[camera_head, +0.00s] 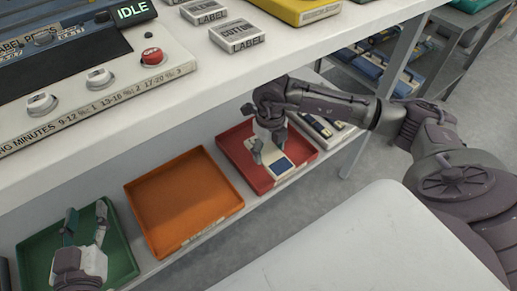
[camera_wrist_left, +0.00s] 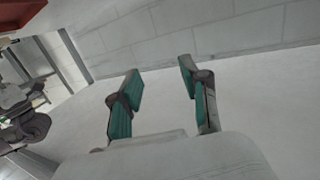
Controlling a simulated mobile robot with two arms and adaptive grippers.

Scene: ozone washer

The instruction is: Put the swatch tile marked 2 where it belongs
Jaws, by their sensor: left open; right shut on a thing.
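A pale swatch tile with a dark blue patch (camera_head: 283,168) is at my right gripper (camera_head: 268,146), in or just above the red tray (camera_head: 309,152) on the lower shelf. The right gripper points down and is shut on this tile. I cannot read a number on it, and cannot tell whether it touches the tray floor. My left gripper (camera_head: 84,230) is open and empty over the green tray (camera_head: 32,258). Its spread fingers also show in the left wrist view (camera_wrist_left: 160,68), with nothing between them.
An empty orange tray (camera_head: 185,200) lies between the green and red trays. A white counter overhangs the shelf, with a control panel (camera_head: 95,85) reading IDLE and label blocks (camera_head: 237,36). Flat items (camera_head: 320,125) lie right of the red tray, near a shelf post (camera_head: 355,155).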

